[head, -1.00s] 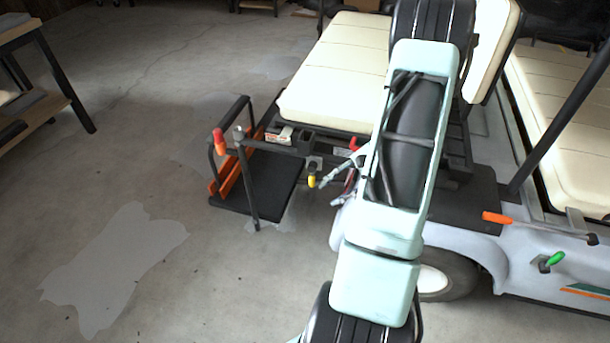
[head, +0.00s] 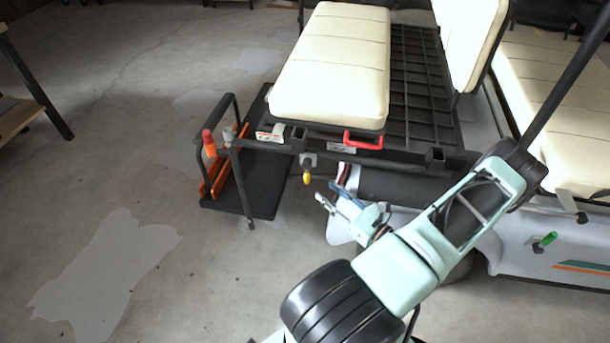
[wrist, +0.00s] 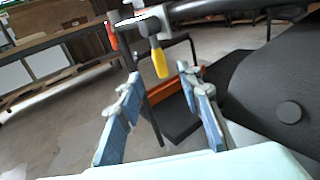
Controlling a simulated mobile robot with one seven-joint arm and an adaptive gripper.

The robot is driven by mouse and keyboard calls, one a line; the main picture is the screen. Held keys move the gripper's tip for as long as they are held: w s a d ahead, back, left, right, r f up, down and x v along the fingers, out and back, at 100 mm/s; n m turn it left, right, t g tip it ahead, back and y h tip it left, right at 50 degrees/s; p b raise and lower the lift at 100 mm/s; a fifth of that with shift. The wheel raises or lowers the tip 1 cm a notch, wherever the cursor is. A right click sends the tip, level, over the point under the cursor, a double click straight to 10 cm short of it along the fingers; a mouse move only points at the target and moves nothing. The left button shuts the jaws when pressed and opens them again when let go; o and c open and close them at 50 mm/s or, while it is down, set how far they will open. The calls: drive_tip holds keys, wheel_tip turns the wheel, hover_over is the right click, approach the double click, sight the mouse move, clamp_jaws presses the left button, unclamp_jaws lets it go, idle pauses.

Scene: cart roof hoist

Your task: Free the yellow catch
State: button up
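The yellow catch (head: 307,178) hangs down from a small grey bracket on the dark rail under the front corner of the cream seat. In the wrist view the catch (wrist: 160,62) shows just beyond the fingertips, between them in the picture. My gripper (head: 327,193) is to the right of the catch and slightly below it in the head view, apart from it. Its two blue fingers stand wide apart in the wrist view (wrist: 158,76), with nothing between them.
A red handle (head: 363,140) sits under the seat (head: 330,70). An orange-red grip (head: 208,143) tops a lever by the black footplate (head: 270,150). A green-handled lever (head: 545,240) is on the cart's side.

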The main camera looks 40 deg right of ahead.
sight(309, 178)
drive_tip(key=w, duration=0.3)
drive_tip(key=w+a, duration=0.1)
drive_tip(key=w, duration=0.2)
drive_tip(key=w+b, duration=0.1)
drive_tip(key=w, duration=0.2)
drive_tip(key=shift+w+a, duration=0.15)
drive_tip(key=shift+w, duration=0.25)
clamp_jaws()
